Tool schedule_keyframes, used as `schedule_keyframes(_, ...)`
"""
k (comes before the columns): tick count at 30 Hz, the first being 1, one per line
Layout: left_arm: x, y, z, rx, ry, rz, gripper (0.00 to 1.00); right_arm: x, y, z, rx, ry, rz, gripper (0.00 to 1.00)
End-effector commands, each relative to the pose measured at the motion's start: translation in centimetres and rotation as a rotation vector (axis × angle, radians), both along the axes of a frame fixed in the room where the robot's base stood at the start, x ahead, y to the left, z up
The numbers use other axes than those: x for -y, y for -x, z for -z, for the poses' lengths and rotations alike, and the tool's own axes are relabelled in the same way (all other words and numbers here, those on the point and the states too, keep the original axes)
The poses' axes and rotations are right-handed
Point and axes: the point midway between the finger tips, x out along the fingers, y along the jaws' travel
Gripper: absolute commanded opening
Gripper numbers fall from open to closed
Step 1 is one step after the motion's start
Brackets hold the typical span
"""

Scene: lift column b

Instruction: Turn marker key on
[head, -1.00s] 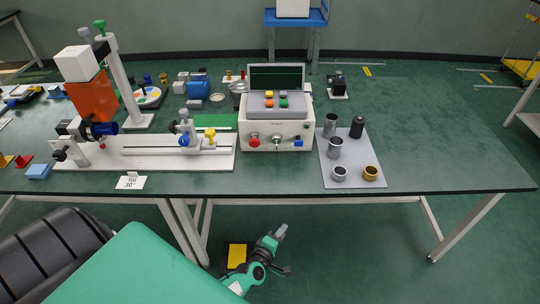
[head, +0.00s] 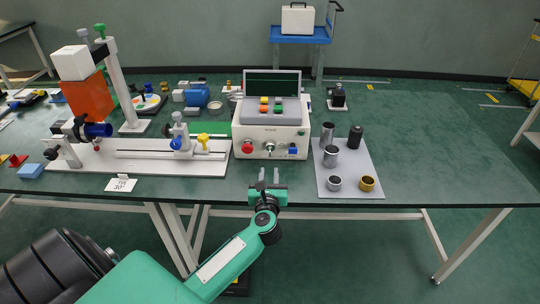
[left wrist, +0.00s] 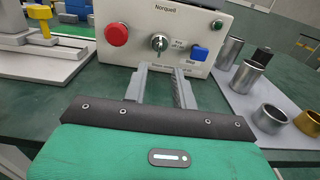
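The white control box (head: 271,134) stands near the table's front edge, with a dark screen and several coloured buttons on top. Its front carries a round key switch (head: 269,147) between a red knob (head: 247,148) and a blue switch (head: 293,151). In the left wrist view the key switch (left wrist: 159,43) has a key in it and a small label beside it. My left gripper (head: 269,174) is open and empty, in front of the box and below the key, not touching it. Its fingers (left wrist: 159,72) point at the box front. My right gripper is not in view.
A grey mat (head: 348,180) with several metal cups and a dark cylinder lies right of the box. A white rail stand (head: 140,162) with clamps stands left of it. The table front (head: 220,188) before the box is clear.

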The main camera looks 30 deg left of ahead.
Motion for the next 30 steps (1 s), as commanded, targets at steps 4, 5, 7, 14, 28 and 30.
schedule_keyframes(4, -1.8, -2.9, -0.2, 0.000, -0.006, 0.000, 0.27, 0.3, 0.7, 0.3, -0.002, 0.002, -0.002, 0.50)
schedule_keyframes(5, -2.2, -3.4, -0.2, 0.000, -0.006, -0.001, 0.27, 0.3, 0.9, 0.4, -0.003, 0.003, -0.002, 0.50)
schedule_keyframes(7, -2.8, -4.6, -0.2, -0.001, -0.005, 0.000, 0.27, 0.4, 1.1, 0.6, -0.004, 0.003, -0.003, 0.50)
schedule_keyframes(14, -4.4, -7.3, 0.0, -0.001, -0.004, 0.002, 0.27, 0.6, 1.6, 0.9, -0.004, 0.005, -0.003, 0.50)
schedule_keyframes(28, -5.0, -8.1, 0.0, -0.002, -0.003, 0.001, 0.23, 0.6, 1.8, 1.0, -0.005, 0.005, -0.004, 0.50)
schedule_keyframes(30, -4.9, -8.1, 0.0, -0.002, -0.003, 0.001, 0.10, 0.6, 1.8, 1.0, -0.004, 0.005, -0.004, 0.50)
